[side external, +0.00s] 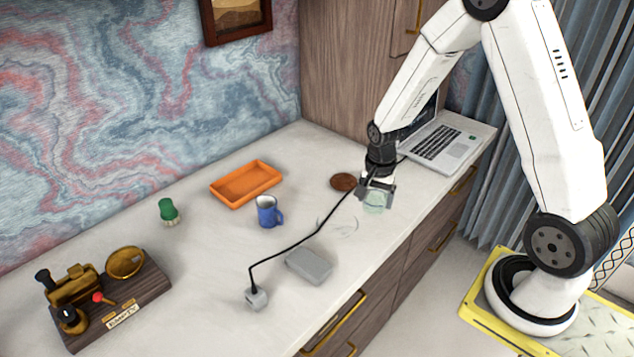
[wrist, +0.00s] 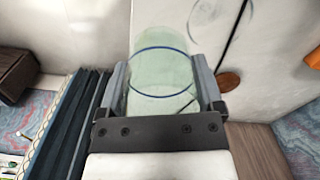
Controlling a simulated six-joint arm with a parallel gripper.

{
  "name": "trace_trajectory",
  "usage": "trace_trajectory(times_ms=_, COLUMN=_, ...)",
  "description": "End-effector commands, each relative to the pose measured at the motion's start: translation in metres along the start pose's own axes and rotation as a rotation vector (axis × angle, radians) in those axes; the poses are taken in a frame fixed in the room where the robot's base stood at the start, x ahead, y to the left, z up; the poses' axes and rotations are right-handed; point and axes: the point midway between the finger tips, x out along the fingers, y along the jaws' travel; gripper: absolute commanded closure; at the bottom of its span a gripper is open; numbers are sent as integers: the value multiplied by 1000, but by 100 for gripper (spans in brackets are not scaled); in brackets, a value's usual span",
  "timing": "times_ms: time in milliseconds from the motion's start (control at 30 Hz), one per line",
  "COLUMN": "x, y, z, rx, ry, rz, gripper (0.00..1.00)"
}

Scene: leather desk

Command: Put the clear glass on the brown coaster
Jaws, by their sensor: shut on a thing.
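My gripper (side external: 376,190) is shut on the clear glass (side external: 376,204), a pale greenish see-through tumbler. In the wrist view the glass (wrist: 160,65) sits between the two fingers of my gripper (wrist: 163,85), with a blue ring line visible on it. The brown coaster (side external: 343,182) is a round dark disc lying flat on the desk, just left of my gripper in the side view. It also shows in the wrist view (wrist: 229,82), to the right of the right finger. The glass is apart from the coaster; its exact height above the desk is hard to tell.
A black cable runs from a grey cube (side external: 256,298) past my gripper. A laptop (side external: 440,143) stands behind right.

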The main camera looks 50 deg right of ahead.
Motion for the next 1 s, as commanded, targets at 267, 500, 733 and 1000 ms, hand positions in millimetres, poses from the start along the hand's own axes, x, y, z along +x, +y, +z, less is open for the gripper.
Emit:
trace_trajectory(times_ms=267, x=-6, y=-24, z=-53, rx=24, ry=2, rz=-2, gripper=81)
trace_trajectory(times_ms=500, x=-12, y=-37, z=-96, rx=39, ry=2, rz=-2, gripper=81)
trace_trajectory(times_ms=733, x=-16, y=-41, z=-117, rx=46, ry=1, rz=-1, gripper=81)
trace_trajectory(times_ms=1000, x=-17, y=-42, z=-121, rx=47, ry=1, rz=0, gripper=81)
